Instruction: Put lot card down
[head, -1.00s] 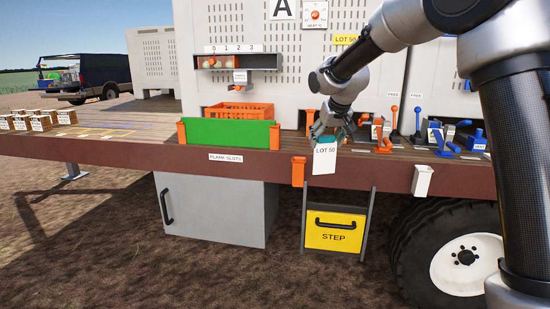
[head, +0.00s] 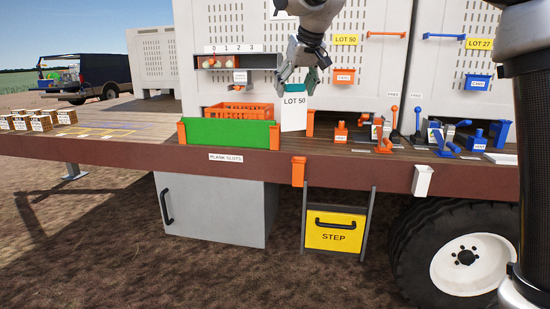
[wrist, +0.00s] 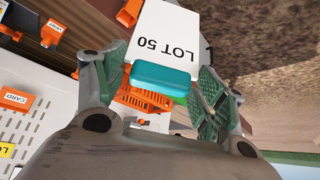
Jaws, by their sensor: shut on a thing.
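The white lot card (head: 293,112), printed LOT 50, hangs upright from my gripper (head: 298,76) in the head view. It is held above the deck, in front of the big pale bin, just right of the orange crate. In the wrist view the card (wrist: 165,35) has a teal grip block (wrist: 160,78) at its near end. My gripper (wrist: 160,86) is shut on that block, one finger on each side. An orange holder marked CARD (head: 343,76) is on the bin face, right of my gripper, below a LOT 50 label (head: 345,39).
An orange crate (head: 240,109) stands behind a green board (head: 228,132) at the deck edge. Several orange and blue levers and clamps (head: 377,131) stand on the right. A blue holder (head: 478,82) is on the right bin, below a LOT 27 label (head: 480,44).

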